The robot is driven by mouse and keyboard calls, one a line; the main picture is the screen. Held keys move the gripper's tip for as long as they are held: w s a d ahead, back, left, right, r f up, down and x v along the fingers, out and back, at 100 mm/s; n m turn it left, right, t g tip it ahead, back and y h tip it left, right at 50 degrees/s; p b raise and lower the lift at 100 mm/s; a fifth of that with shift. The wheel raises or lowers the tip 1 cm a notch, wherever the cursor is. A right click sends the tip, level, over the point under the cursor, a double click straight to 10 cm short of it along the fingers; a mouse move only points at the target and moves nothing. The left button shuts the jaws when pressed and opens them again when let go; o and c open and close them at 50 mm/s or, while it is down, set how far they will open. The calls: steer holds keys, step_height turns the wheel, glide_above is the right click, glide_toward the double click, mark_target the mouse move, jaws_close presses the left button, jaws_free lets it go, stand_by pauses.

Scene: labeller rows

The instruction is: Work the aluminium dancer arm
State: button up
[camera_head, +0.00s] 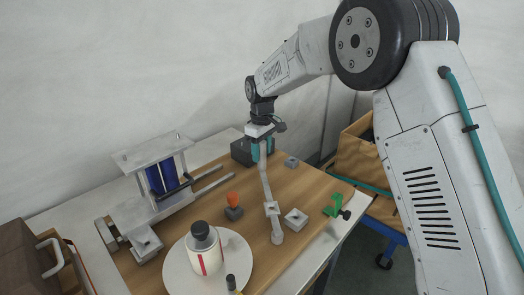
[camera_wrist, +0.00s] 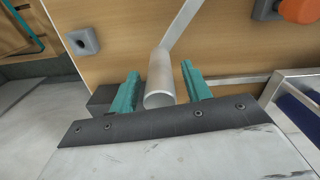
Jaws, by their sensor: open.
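The aluminium dancer arm (camera_head: 267,184) is a thin pale bar over the wooden board, running from its base near the front up towards my gripper. In the wrist view its bar (camera_wrist: 182,24) ends in a pale cylinder (camera_wrist: 160,75). My gripper (camera_head: 262,150) is at the far end of the arm, its teal fingers partly hidden in the head view. In the wrist view my gripper (camera_wrist: 159,78) is open, with one teal finger on each side of the cylinder. A gap shows on both sides, narrower on the left.
A metal frame with a blue roll (camera_head: 165,177) stands left. An orange knob (camera_head: 232,198) is between it and the dancer arm. A capped bottle (camera_head: 204,250) stands on a white disc (camera_head: 240,252). A grey block (camera_head: 295,220) and green clamp (camera_head: 333,208) are right.

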step_height(320, 180, up, 8)
steer(key=shift+f, duration=0.15)
stand_by(0.4)
steer(key=s+d+r+m, duration=0.3)
steer(key=s+d+r, duration=0.45)
steer(key=s, duration=0.25)
steer(key=s+d+r+m, duration=0.2)
steer(key=s+d+r, duration=0.4)
steer(key=s+d, duration=0.4)
steer(key=s+d+f+m, duration=0.2)
steer(key=s, duration=0.6)
steer(key=s+d+f+m, duration=0.1)
steer(key=s+d+f, duration=0.1)
steer(key=s, duration=0.7)
steer(key=s+d+f+m+t, duration=0.1)
steer(key=s+d+f+m, duration=0.1)
steer(key=s, duration=0.6)
steer(key=shift+s+d+m, duration=0.25)
steer(key=shift+d+m, duration=0.05)
steer(key=shift+d, duration=0.55)
steer(key=shift+f, duration=0.1)
